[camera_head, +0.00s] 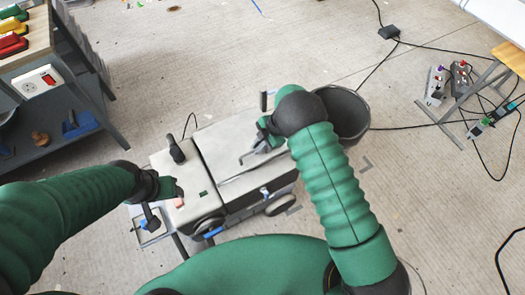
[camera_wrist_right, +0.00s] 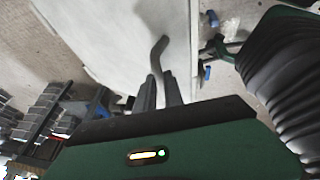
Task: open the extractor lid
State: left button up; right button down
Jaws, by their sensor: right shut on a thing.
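The extractor (camera_head: 180,212) is a pale grey wheeled box on the floor in the middle of the head view. Its lid (camera_head: 222,139) is the broad pale panel right of a dark seam, and it looks down. In the right wrist view the lid (camera_wrist_right: 122,40) fills the upper middle. My right gripper (camera_head: 262,138), over the lid, is shut on a dark curved handle (camera_wrist_right: 157,50), whose lower end lies between the fingers (camera_wrist_right: 160,92). My left gripper (camera_head: 151,217) is by the extractor's left end; its finger gap is unclear.
A dark bucket (camera_head: 345,112) stands right of the extractor, partly behind my right arm. A workbench (camera_head: 35,40) with coloured tools is at upper left. Power strips (camera_head: 436,84) and cables lie on the right. Floor beyond the extractor is mostly clear.

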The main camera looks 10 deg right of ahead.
pick_arm(q)
jog(key=shift+w+p+v, duration=0.2)
jog(key=shift+p+v, duration=0.35)
jog(key=shift+v, duration=0.25)
jog(key=shift+w+p+v, duration=0.15)
jog(key=shift+p+v, duration=0.45)
jog(key=shift+v, duration=0.15)
jog(key=shift+w+p+v, duration=0.2)
jog(key=shift+p+v, duration=0.35)
jog(key=shift+v, duration=0.25)
pick_arm(e)
jog(key=w+a+r, duration=0.2)
jog(key=w+r, duration=0.4)
jog(key=r, duration=0.1)
pick_arm(q)
jog(key=shift+a+r, duration=0.1)
jog(key=shift+a, duration=0.05)
jog(key=shift+c, duration=0.4)
